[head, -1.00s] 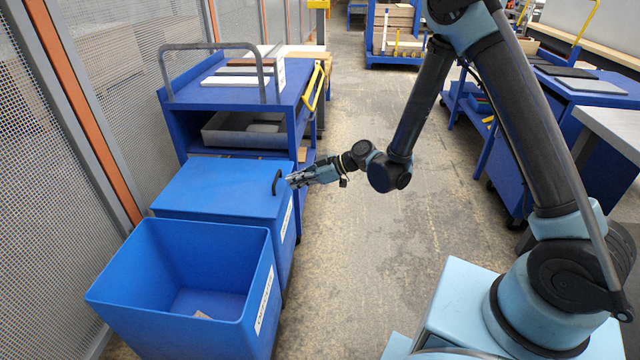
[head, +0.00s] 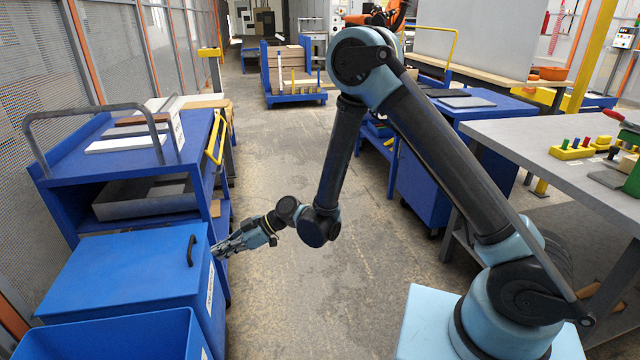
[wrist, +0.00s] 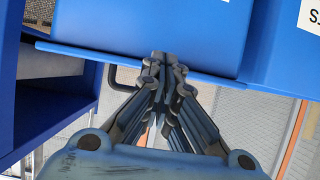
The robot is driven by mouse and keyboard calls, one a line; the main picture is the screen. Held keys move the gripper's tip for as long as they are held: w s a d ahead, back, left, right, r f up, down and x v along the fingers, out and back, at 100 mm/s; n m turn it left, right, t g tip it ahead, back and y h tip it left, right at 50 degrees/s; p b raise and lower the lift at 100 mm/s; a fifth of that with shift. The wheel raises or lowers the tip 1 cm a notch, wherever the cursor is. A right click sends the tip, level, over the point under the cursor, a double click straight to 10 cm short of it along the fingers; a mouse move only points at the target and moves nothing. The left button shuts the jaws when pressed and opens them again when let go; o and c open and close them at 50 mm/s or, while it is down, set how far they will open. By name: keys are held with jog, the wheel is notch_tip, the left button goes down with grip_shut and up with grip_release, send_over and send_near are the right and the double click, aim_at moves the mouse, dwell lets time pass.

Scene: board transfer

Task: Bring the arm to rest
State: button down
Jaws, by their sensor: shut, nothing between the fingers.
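My gripper (head: 222,250) is at the end of my outstretched arm, beside the right edge of a closed blue bin with a lid (head: 120,268). The lid has a black handle (head: 191,250), just left of my fingertips in the head view. In the wrist view my gripper (wrist: 162,62) has its fingers together and empty, pointing at the blue lid edge (wrist: 150,55). I cannot tell whether the fingertips touch the bin. The black handle (wrist: 112,78) also shows there, left of the fingers.
An open blue bin (head: 110,340) stands in front of the lidded one. A blue cart (head: 90,167) with boards (head: 125,143) on top stands behind. A grey table (head: 560,140) and a blue cabinet (head: 425,180) are on the right. The floor (head: 300,270) between is clear.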

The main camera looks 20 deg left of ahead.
jog(key=w+d+r+m+t, duration=0.2)
jog(key=w+d+r, duration=0.35)
jog(key=w, duration=0.25)
jog(key=w+d+r+m+t+h, duration=0.1)
jog(key=w+d+r+m+t, duration=0.2)
jog(key=w+d, duration=0.45)
jog(key=w+d+r+m, duration=0.2)
jog(key=w+d+r, duration=0.4)
jog(key=w, duration=0.3)
jog(key=w+d+r+m+t+h, duration=0.1)
jog(key=w+d+r+m, duration=0.1)
jog(key=d, duration=0.4)
jog(key=w+d+r+m+t+h, duration=0.1)
jog(key=w+d+r, duration=0.15)
jog(key=d, duration=0.25)
jog(key=d+r+m+t+h, duration=0.1)
jog(key=d+m+t+h, duration=0.35)
jog(key=d, duration=1.85)
jog(key=s+d+f+m+g+h, duration=0.1)
jog(key=s+d+m, duration=0.4)
jog(key=d, duration=0.5)
jog(key=s+d+f+m+g+h, duration=0.1)
jog(key=s+d+f+m+h, duration=0.1)
jog(key=s+d+m, duration=0.3)
jog(key=s+d+f, duration=0.1)
jog(key=s+d, duration=0.2)
jog(key=d, duration=0.3)
